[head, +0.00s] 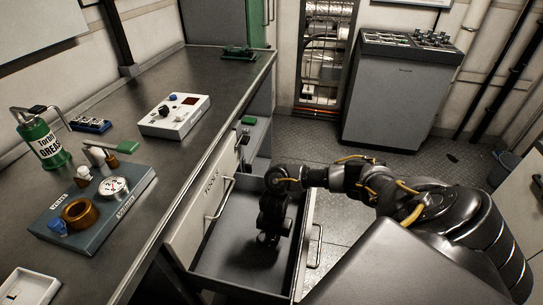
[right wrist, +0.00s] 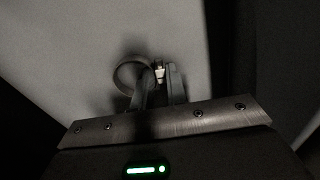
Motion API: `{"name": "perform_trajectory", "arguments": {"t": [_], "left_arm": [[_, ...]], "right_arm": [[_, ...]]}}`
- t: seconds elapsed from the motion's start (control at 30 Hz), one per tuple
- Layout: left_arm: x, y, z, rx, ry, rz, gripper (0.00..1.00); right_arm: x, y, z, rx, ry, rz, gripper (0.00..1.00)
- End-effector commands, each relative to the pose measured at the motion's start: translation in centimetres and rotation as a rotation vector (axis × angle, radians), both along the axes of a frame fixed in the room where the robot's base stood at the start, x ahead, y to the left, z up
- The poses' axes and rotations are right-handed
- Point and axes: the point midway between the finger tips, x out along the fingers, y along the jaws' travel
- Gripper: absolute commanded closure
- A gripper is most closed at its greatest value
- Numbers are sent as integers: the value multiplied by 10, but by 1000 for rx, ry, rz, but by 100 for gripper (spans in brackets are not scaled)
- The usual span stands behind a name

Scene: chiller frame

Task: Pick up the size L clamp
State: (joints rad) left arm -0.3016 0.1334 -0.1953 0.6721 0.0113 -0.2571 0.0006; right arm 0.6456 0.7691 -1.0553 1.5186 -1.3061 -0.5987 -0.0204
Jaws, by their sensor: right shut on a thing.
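My right gripper (head: 268,238) reaches down into an open drawer (head: 222,258) under the workbench. In the right wrist view, the fingers of my right gripper (right wrist: 160,84) are shut on a ring-shaped clamp (right wrist: 159,73). Its thin round band stands out to the left of the fingers, and a small bright metal part shows between the fingertips. The clamp is low over or on the grey drawer floor; I cannot tell whether it touches. No size mark is readable. In the head view the clamp is hidden or too dark to make out. My left gripper is not in view.
The drawer walls stand close around my right gripper. A grey cabinet (head: 388,95) stands at the back.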

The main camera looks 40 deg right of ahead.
Motion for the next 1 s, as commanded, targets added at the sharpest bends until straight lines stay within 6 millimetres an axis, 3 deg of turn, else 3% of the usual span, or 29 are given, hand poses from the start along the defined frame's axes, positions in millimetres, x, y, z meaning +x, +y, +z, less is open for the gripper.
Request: {"name": "perform_trajectory", "arguments": {"t": [0.3, 0.47, 0.6, 0.77, 0.87, 1.0], "left_arm": [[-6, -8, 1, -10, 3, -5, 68], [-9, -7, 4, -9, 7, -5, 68], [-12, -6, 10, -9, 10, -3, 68], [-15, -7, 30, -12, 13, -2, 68], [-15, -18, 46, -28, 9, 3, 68], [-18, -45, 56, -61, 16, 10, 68]], "right_arm": [[0, 0, 2, 0, -1, 1, 100], [1, 0, 13, 1, -2, 1, 100], [2, 0, 35, 1, -4, 2, 100], [-20, 19, 74, 1, -4, 9, 100], [-35, 32, 100, 1, -4, 9, 100], [-62, 56, 112, 3, 1, 10, 100]]}}
